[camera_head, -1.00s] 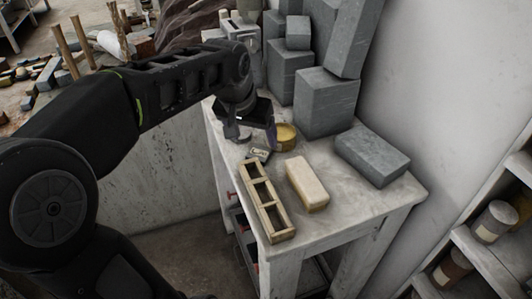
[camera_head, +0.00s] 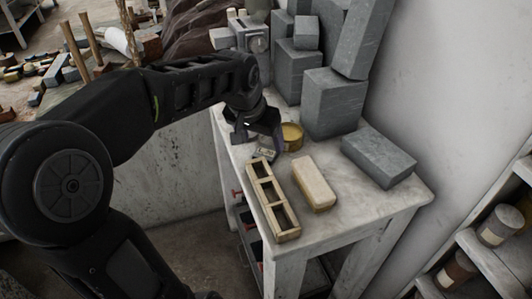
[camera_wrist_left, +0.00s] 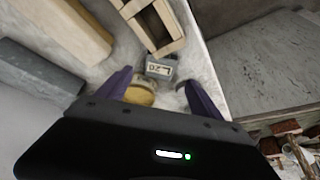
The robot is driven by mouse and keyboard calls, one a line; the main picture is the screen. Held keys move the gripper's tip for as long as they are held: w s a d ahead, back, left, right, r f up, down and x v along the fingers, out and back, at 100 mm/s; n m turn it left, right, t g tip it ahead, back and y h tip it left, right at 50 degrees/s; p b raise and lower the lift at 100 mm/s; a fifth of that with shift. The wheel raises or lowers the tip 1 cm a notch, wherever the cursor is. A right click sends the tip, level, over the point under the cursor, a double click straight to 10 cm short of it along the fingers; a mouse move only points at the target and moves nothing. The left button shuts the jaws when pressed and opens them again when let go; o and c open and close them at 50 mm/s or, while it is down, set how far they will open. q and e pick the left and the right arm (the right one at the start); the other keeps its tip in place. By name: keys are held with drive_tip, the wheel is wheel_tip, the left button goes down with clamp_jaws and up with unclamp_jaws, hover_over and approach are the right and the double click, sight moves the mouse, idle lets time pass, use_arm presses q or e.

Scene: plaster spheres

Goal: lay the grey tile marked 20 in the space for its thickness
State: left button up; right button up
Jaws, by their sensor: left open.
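The grey tile marked 20 (camera_head: 264,155) lies on the pale bench by the far end of the wooden frame (camera_head: 283,237). In the left wrist view the tile (camera_wrist_left: 160,70) shows its label "20", with the frame (camera_wrist_left: 177,46) just beyond it. The frame has several open spaces in a row, which look empty in the head view. My left gripper (camera_head: 260,138) is open and empty, low over the bench. In the wrist view its fingers (camera_wrist_left: 159,88) are spread either side of the tile's near edge, apart from it. My right gripper is out of view.
A round yellow tin (camera_head: 292,136) stands close beside the left gripper; it also shows by a finger in the wrist view (camera_wrist_left: 140,95). A cream block (camera_head: 314,183) and a grey block (camera_head: 379,156) lie to the right. Tall grey blocks (camera_head: 334,104) stand behind.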

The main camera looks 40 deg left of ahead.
sight(266, 152)
use_arm(q)
drive_tip(key=p+x, duration=0.1)
drive_tip(key=x, duration=0.4)
drive_tip(key=shift+s+f, duration=0.1)
drive_tip(key=shift+f, duration=0.05)
drive_tip(key=shift+c, duration=0.4)
clamp_jaws()
idle(0.8)
wheel_tip(266, 152, up, 10)
drive_tip(key=shift+b, duration=0.45)
idle(0.8)
